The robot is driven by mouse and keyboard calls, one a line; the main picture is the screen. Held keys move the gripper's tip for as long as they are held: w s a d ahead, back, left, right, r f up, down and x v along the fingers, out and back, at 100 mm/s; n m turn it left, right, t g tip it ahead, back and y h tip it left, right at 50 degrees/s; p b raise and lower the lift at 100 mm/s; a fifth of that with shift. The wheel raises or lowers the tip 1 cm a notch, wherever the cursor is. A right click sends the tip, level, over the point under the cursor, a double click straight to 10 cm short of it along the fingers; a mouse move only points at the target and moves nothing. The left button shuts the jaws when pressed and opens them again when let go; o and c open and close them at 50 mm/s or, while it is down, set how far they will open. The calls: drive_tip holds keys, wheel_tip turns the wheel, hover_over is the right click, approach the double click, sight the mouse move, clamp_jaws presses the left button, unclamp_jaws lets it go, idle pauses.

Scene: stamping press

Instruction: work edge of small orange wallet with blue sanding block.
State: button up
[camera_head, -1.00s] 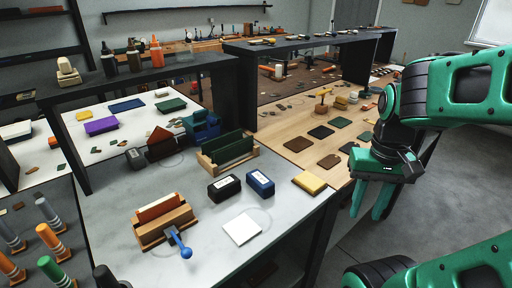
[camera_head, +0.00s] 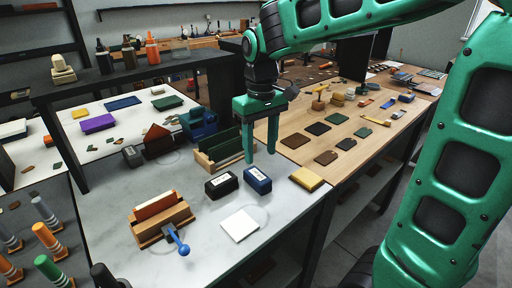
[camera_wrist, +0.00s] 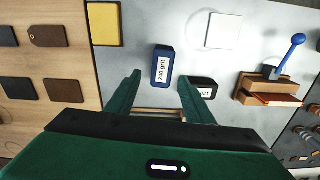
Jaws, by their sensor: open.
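The blue sanding block (camera_head: 257,180), with a white label on top, lies on the grey worktop; in the wrist view it (camera_wrist: 162,66) shows just beyond my fingertips. The small orange wallet (camera_head: 156,205) stands edge up in a wooden clamp (camera_head: 178,218) with a blue-knobbed lever, at the left front; the wrist view shows its orange side (camera_wrist: 277,100) at the right. My gripper (camera_head: 261,157) points down, open and empty, above and just behind the blue block. Its two fingers (camera_wrist: 160,80) are apart in the wrist view.
A black labelled block (camera_head: 221,185) lies close left of the blue one. A wooden rack with a green piece (camera_head: 228,146) stands behind. A yellow block (camera_head: 306,179) lies at the right edge, a white square (camera_head: 240,225) in front. Leather pieces lie on the wooden table.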

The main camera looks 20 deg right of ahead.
sight(257, 174)
drive_tip(key=shift+w+a+f, duration=0.15)
drive_tip(key=shift+w+a, duration=0.1)
drive_tip(key=shift+a, duration=0.15)
wheel_tip(257, 174, down, 7)
drive_tip(key=shift+f, duration=0.3)
drive_tip(key=shift+c, duration=1)
drive_tip(key=shift+d, duration=0.1)
drive_tip(key=c, duration=0.9)
drive_tip(key=shift+r, duration=2.6)
drive_tip(key=shift+c, duration=0.2)
drive_tip(key=o, duration=0.7)
drive_tip(key=c, duration=0.7)
